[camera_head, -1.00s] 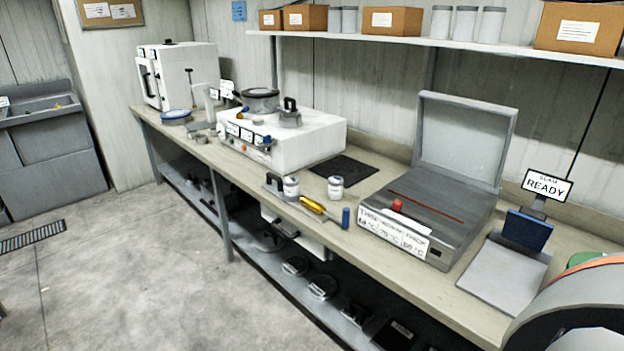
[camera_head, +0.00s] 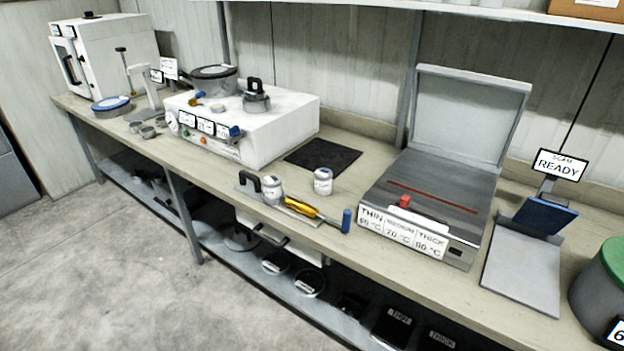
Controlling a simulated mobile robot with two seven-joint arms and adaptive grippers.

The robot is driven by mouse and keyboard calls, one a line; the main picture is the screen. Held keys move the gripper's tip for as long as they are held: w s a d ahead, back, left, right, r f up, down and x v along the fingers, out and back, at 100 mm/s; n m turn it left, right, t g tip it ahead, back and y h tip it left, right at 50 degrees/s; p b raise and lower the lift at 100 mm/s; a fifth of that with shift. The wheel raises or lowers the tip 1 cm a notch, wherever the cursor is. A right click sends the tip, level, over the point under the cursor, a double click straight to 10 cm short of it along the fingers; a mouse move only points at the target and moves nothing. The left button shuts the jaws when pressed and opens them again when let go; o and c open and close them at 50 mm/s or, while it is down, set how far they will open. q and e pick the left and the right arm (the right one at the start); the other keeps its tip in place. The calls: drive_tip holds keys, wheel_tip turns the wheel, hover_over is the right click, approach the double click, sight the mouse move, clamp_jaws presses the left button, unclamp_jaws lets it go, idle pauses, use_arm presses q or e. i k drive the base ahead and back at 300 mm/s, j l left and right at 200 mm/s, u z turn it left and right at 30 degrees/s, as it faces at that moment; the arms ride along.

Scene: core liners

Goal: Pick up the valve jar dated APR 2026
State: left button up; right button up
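Two small pale jars with labels stand upright on the bench in front of the white box unit. The left jar (camera_head: 272,189) is beside a dark-handled tool. The right jar (camera_head: 323,181) stands a little behind it, near a dark mat. The print on both jars is too small to read, so I cannot tell which bears APR 2026. Neither of my grippers is in view.
A yellow-handled tool (camera_head: 302,207) and a blue cylinder (camera_head: 346,220) lie at the bench's front edge by the jars. The dark mat (camera_head: 322,155) is bare. An open-lidded heater (camera_head: 432,201) stands right, then a scanner (camera_head: 525,262) and a green-lidded drum (camera_head: 603,285).

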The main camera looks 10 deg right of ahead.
sight(272, 183)
drive_tip(key=i+j+z, duration=0.3)
drive_tip(key=z, duration=0.15)
drive_tip(key=i+j+z, duration=0.2)
drive_tip(key=j+z, duration=0.25)
